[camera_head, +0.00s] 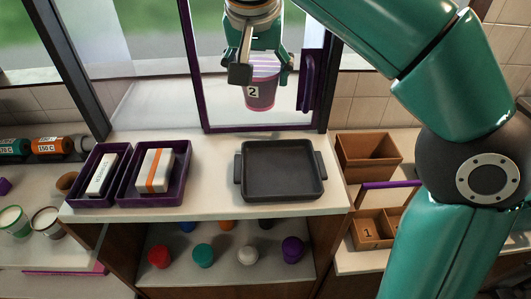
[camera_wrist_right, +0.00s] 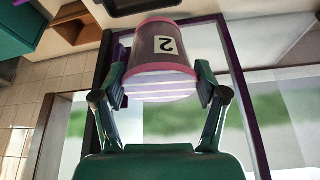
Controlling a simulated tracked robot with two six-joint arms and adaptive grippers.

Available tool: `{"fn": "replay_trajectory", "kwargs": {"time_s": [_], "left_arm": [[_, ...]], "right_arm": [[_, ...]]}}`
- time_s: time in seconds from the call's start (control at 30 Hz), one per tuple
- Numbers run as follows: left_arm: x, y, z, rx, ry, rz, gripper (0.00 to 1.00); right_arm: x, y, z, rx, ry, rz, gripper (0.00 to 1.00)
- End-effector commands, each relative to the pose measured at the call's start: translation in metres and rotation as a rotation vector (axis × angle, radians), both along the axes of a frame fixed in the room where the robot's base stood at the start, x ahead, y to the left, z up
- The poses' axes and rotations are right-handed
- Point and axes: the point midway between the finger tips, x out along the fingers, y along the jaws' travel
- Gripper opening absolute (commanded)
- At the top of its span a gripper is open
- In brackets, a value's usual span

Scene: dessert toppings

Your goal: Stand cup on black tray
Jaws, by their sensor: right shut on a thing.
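The cup (camera_head: 260,92) is dark pink with a white label reading "2" and a pale striped top. My right gripper (camera_head: 259,62) is shut on it, with a finger on each side near its rim. The cup is held upright in the air, in front of the purple-framed window. In the right wrist view the cup (camera_wrist_right: 162,60) sits between both fingers (camera_wrist_right: 162,85). The black tray (camera_head: 280,171) lies on the white counter, below the cup and slightly to its right. It is empty, with a handle on each side. My left gripper is not seen.
Two purple trays (camera_head: 180,190) with white boxes stand on the counter's left. Several coloured caps (camera_head: 203,255) sit on the shelf below. Brown wooden boxes (camera_head: 369,150) stand at right beside my right arm. The counter between the purple and black trays is clear.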

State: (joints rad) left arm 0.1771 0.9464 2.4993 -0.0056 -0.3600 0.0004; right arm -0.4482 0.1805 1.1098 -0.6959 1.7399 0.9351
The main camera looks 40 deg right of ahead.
Motion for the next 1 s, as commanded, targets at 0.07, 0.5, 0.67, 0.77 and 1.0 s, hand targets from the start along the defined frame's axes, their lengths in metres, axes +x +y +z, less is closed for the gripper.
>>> {"fn": "replay_trajectory", "kwargs": {"time_s": [0.07,0.5,0.67,0.77,1.0], "left_arm": [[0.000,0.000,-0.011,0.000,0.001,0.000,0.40],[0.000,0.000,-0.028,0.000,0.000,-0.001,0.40],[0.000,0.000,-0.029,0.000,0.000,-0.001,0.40],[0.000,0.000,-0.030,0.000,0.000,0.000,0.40],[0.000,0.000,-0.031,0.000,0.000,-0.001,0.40]], "right_arm": [[-0.005,-0.006,-0.024,-0.001,0.003,-0.013,0.26],[-0.008,-0.012,-0.127,0.001,0.001,-0.030,0.26],[-0.007,-0.012,-0.139,0.001,-0.002,-0.029,0.26],[-0.008,-0.012,-0.147,0.001,0.000,-0.029,0.26],[-0.008,-0.012,-0.176,0.000,0.000,-0.030,0.26]]}}
